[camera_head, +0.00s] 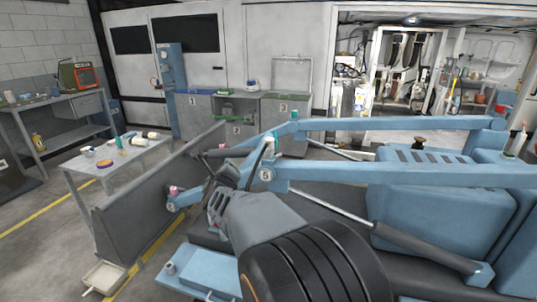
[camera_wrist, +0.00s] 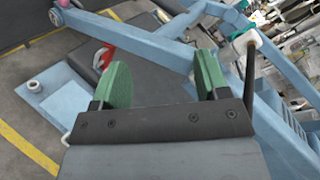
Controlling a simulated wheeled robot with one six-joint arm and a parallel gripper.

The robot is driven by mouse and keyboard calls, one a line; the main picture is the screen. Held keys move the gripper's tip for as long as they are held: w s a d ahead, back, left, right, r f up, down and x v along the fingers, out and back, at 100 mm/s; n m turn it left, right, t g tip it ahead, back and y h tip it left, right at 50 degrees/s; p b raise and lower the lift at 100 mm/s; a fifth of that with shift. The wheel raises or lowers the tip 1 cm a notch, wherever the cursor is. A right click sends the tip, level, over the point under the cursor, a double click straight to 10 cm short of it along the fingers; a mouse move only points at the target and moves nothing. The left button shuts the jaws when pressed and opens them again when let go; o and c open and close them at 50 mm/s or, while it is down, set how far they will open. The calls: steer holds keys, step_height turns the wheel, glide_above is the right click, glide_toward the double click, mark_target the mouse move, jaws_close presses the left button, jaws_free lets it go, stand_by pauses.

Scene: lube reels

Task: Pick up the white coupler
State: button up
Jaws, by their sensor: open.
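My gripper (camera_wrist: 162,80) shows in the wrist view with its two green finger pads wide apart and nothing between them. Beyond the pads are blue and dark parts of a machine. A small whitish piece (camera_wrist: 247,38) sits at the top of a dark rod at the upper right of the wrist view, outside the right pad. A pale round fitting (camera_wrist: 35,86) stands on a light blue plate at the left. I cannot tell whether either is the white coupler. In the head view I cannot make out the gripper clearly.
The blue machine (camera_head: 430,205) with long arms and a black tyre (camera_head: 315,272) fills the front. A small table (camera_head: 82,165) at left holds white cylinders (camera_head: 135,141) and an orange roll (camera_head: 104,164). Numbered cabinets (camera_head: 284,115) stand behind. Floor at left is open.

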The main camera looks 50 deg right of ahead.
mark_target(268, 148)
steer(key=d+m+g+h, duration=0.1)
steer(key=d+m+h, duration=0.1)
steer(key=d+m, duration=0.2)
steer(key=d+m+g+h, duration=0.2)
steer(key=d+m, duration=0.3)
steer(key=d, duration=0.2)
steer(key=s+d+m+g+h, duration=0.1)
steer(key=d+m+h, duration=0.2)
steer(key=d, duration=0.3)
steer(key=shift+r+m+g, duration=0.1)
steer(key=shift+m+g, duration=0.3)
steer(key=shift+m, duration=0.5)
steer(key=shift+p+x, duration=1.35)
steer(key=shift+x, duration=1.9)
steer(key=shift+r, duration=0.1)
steer(key=shift+a, duration=0.1)
steer(key=shift+c, duration=0.2)
steer(key=c, duration=1)
